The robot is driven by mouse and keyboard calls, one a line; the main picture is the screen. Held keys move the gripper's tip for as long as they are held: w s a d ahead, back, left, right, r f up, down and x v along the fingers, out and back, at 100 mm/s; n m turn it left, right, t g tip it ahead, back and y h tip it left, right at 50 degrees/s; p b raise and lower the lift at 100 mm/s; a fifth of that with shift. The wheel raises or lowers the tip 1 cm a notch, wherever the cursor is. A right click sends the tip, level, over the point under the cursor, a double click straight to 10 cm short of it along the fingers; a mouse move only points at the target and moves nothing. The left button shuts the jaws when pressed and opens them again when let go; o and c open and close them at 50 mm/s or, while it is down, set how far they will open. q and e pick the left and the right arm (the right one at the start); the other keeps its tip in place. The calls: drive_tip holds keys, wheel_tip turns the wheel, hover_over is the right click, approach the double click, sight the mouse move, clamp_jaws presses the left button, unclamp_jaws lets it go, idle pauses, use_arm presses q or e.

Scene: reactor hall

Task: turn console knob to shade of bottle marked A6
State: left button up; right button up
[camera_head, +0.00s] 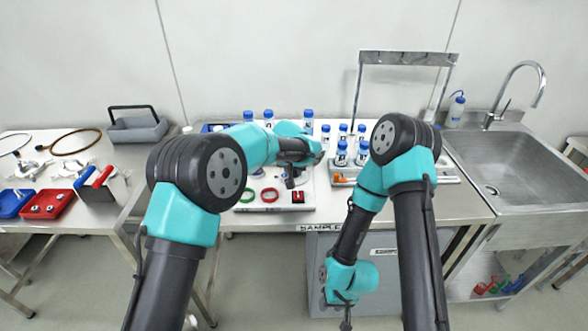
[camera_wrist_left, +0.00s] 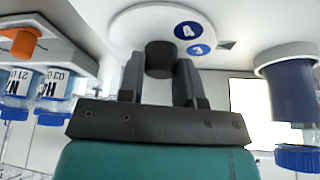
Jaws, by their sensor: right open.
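The console (camera_head: 282,207) is a white panel on the middle table, partly hidden by my left arm. In the left wrist view a dark round knob (camera_wrist_left: 160,56) stands on a white disc (camera_wrist_left: 130,32) with blue round markers. My left gripper (camera_wrist_left: 160,76) has one finger on each side of the knob; whether they press on it is unclear. Blue-capped bottles (camera_head: 342,153) stand in a rack at the right. Bottles marked H4 (camera_wrist_left: 52,86) and N2 (camera_wrist_left: 19,82) show in the left wrist view. I cannot read A6 anywhere. My right gripper (camera_head: 346,322) hangs empty below the table's front edge.
A metal frame (camera_head: 408,57) rises behind the bottle rack. A sink (camera_head: 520,150) is at the right. Red (camera_head: 40,205) and blue (camera_head: 12,203) trays lie on the left table. Several more blue-capped bottles stand behind my left arm. A grey cabinet (camera_head: 395,250) is under the table.

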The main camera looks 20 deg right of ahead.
use_arm(q)
drive_tip(key=c, duration=0.4)
drive_tip(key=shift+o, duration=0.2)
drive_tip(key=shift+m, duration=0.4)
drive_tip(key=m, duration=0.2)
drive_tip(key=m+g+h, duration=0.1)
drive_tip(key=m, duration=0.1)
drive_tip(key=shift+w+h, duration=0.1)
drive_tip(key=shift+h, duration=0.2)
drive_tip(key=m+g, duration=0.1)
drive_tip(key=m, duration=0.1)
drive_tip(key=m+g, duration=0.1)
drive_tip(key=m, duration=0.2)
drive_tip(key=shift+h, duration=0.4)
drive_tip(key=o, duration=0.9)
drive_tip(key=shift+a, duration=0.1)
